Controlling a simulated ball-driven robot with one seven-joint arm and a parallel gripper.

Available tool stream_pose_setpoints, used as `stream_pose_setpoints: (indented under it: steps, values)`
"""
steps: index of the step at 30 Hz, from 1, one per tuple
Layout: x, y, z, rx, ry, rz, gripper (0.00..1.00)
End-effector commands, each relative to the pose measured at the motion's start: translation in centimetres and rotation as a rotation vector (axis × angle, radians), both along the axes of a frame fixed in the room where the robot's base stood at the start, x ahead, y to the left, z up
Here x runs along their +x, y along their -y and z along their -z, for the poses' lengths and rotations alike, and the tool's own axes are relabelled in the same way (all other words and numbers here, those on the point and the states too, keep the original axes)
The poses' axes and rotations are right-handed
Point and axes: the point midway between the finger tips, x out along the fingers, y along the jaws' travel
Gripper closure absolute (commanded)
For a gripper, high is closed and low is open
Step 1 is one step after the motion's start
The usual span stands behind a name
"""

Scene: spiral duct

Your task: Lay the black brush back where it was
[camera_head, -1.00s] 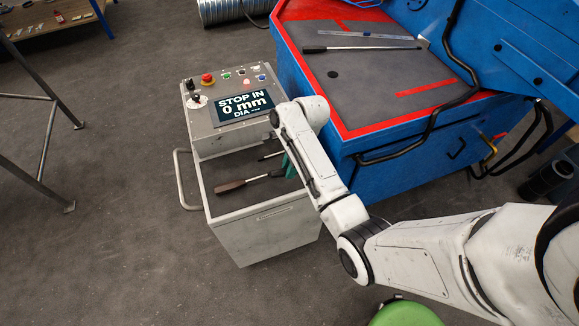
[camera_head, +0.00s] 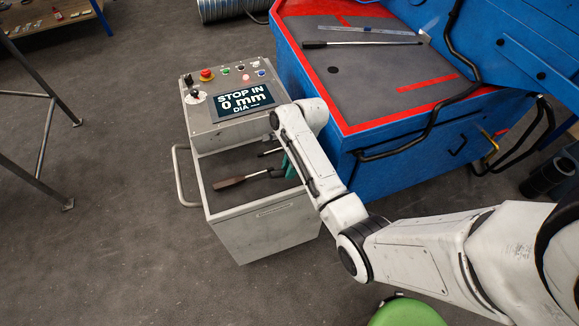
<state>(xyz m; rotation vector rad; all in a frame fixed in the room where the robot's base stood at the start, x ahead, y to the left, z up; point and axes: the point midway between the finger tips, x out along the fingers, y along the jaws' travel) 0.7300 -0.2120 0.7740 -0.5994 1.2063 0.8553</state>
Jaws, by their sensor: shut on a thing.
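A tool with a brown handle and thin metal shaft (camera_head: 229,182) lies in the tray (camera_head: 222,206) just left of my gripper.
A control panel with a display (camera_head: 243,101) and buttons rises behind the tray. A blue machine (camera_head: 400,150) with a red-edged grey top stands close on the right, holding a metal bar (camera_head: 355,44). A side handle (camera_head: 180,178) juts out left.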

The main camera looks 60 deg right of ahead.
Motion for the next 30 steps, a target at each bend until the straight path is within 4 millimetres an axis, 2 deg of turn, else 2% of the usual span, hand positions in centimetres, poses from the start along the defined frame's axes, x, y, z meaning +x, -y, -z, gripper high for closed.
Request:
stream_pose_setpoints:
  steps: [25, 26, 30]
  values:
    - [0.01, 0.01, 0.94, 0.0, 0.0, 0.0, 1.0]
    - [0.01, 0.01, 0.89, 0.0, 0.0, 0.0, 0.73]
    - [0.01, 0.01, 0.89, 0.0, 0.0, 0.0, 0.6]
